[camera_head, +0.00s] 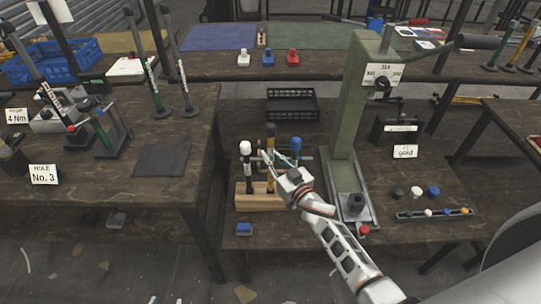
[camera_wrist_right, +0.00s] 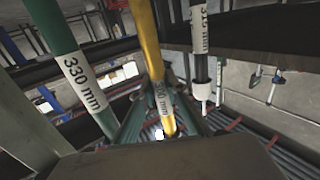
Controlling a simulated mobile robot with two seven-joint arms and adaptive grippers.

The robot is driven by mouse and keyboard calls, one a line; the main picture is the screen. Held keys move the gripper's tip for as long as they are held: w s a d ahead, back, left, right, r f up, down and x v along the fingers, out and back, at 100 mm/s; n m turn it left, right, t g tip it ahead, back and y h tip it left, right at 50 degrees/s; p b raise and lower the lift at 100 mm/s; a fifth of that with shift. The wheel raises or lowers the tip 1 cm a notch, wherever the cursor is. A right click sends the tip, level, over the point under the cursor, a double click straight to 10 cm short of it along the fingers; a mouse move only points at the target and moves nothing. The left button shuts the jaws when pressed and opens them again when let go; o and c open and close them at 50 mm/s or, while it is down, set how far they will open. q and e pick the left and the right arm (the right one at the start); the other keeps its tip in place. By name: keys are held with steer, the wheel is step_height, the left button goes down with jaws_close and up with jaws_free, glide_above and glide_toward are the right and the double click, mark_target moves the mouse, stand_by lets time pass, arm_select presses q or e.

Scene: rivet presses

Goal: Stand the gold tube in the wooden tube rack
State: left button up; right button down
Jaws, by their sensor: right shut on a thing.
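The gold tube (camera_head: 270,157) is upright over the wooden tube rack (camera_head: 262,201) in the head view. It stands between a white-topped post (camera_head: 245,165) and a blue-topped post (camera_head: 295,149). My right gripper (camera_head: 277,174) is shut on the gold tube from the right. The wrist view shows the gold tube (camera_wrist_right: 152,60) between my fingers, with a green tube (camera_wrist_right: 78,75) labelled 330 mm to the left and a dark tube (camera_wrist_right: 200,60) to the right. Whether the gold tube's foot is seated in the rack is hard to tell. My left gripper is out of view.
A green press (camera_head: 350,110) stands right of the rack, close to my right arm. A blue block (camera_head: 244,229) lies in front of the rack. A black crate (camera_head: 291,104) is behind it. Small parts and a tray (camera_head: 435,214) lie at right.

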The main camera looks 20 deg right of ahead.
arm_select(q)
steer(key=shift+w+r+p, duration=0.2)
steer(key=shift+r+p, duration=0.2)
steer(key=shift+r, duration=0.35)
arm_select(e)
steer(key=shift+r, duration=0.1)
stand_by(1.2)
